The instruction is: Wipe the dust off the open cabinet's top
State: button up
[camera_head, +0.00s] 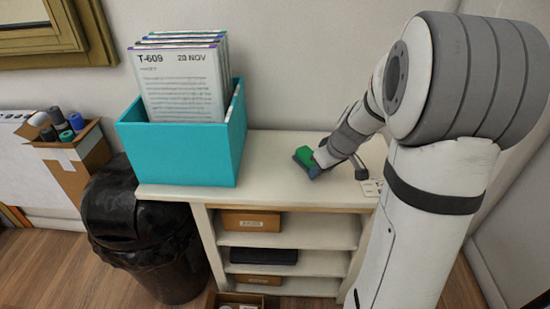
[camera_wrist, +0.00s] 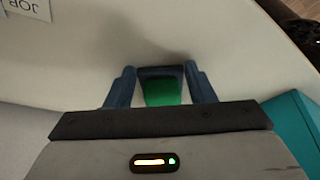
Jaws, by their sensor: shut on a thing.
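The open cabinet's top (camera_head: 270,180) is a pale, cream-white surface over open shelves. My gripper (camera_head: 305,160) is over the right part of this top, its jaws shut on a green block with a dark face (camera_head: 303,155). In the wrist view the green block (camera_wrist: 162,92) sits between the two blue-grey fingers of my gripper (camera_wrist: 162,88), close to or touching the top; I cannot tell which. The cabinet top (camera_wrist: 90,60) fills most of the wrist view, with a soft dark shade near the fingers. No distinct dust shows.
A teal bin (camera_head: 180,153) of upright documents stands on the left of the top; its side shows at right in the wrist view (camera_wrist: 292,125). A small label (camera_head: 371,187) lies near the right edge. A black trash can (camera_head: 140,235) stands left of the cabinet. The middle is clear.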

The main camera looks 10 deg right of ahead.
notch_tip(320, 180, up, 8)
jog(key=p, duration=0.5)
dwell(0.6)
